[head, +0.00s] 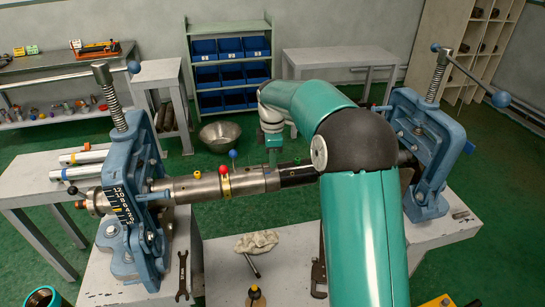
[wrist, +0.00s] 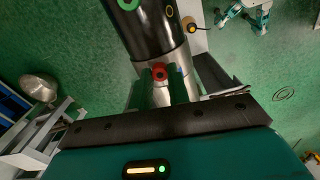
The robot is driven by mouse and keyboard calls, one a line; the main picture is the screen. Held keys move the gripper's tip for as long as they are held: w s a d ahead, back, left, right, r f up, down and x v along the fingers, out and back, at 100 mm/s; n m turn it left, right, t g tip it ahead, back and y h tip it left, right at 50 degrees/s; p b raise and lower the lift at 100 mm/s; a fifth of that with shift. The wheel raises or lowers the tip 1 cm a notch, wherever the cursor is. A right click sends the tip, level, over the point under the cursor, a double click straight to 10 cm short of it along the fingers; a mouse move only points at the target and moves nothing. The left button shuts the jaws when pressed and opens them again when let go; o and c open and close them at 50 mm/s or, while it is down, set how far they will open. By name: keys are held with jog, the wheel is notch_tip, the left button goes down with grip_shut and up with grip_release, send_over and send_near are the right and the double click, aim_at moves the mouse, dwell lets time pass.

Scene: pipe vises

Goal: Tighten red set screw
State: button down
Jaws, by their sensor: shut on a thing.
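A long steel and black pipe (head: 205,188) lies level between two blue vises. In the wrist view the red set screw (wrist: 160,73) stands on the pale metal collar (wrist: 168,57), between my fingertips. My gripper (head: 272,163) reaches down onto the top of the pipe in the head view, near the steel-to-black joint. In the wrist view my gripper (wrist: 162,80) is shut on the red set screw. In the head view the fingertips hide the gripped screw. A separate red knob (head: 223,170) shows farther left on the pipe's ring.
The left vise (head: 137,190) and right vise (head: 425,150) stand upright with long handles. A blue knob (head: 233,154) rises beside the ring. A wrench (head: 183,275) and a cloth (head: 257,242) lie on the bench. A metal bowl (head: 220,136) is behind the pipe.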

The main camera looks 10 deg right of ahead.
jog(key=m, duration=0.4)
jog(key=shift+r+m, duration=0.15)
jog(key=shift+m, duration=0.15)
jog(key=m, duration=0.3)
jog(key=shift+w+m, duration=0.1)
jog(key=shift+m, duration=0.3)
jog(key=m, duration=0.8)
jog(key=shift+r, duration=0.1)
jog(key=m, duration=1.4)
